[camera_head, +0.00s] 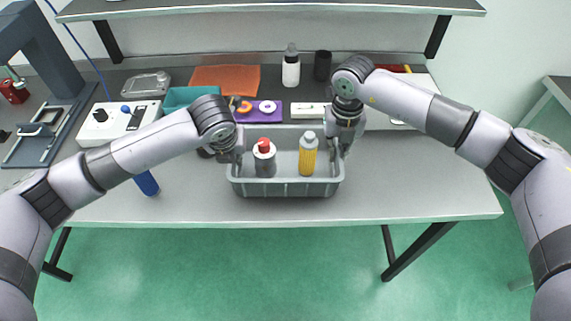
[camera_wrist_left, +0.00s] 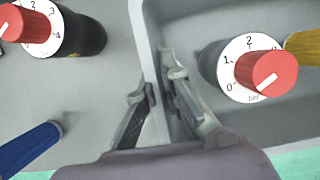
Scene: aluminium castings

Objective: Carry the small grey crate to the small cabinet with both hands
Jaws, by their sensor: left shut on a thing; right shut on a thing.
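The small grey crate (camera_head: 285,188) is at the front middle of the table, upright. Whether it touches the tabletop I cannot tell. I cannot make out a small cabinet.
The table (camera_head: 400,190) is bare to the right of the crate. A blue cylinder (camera_head: 146,183) lies to the left. Another red-knobbed dark thing (camera_wrist_left: 75,35) stands just outside the crate's left wall. A purple tray (camera_head: 260,110) and bottles are behind. Another table edge (camera_head: 558,88) shows at right.

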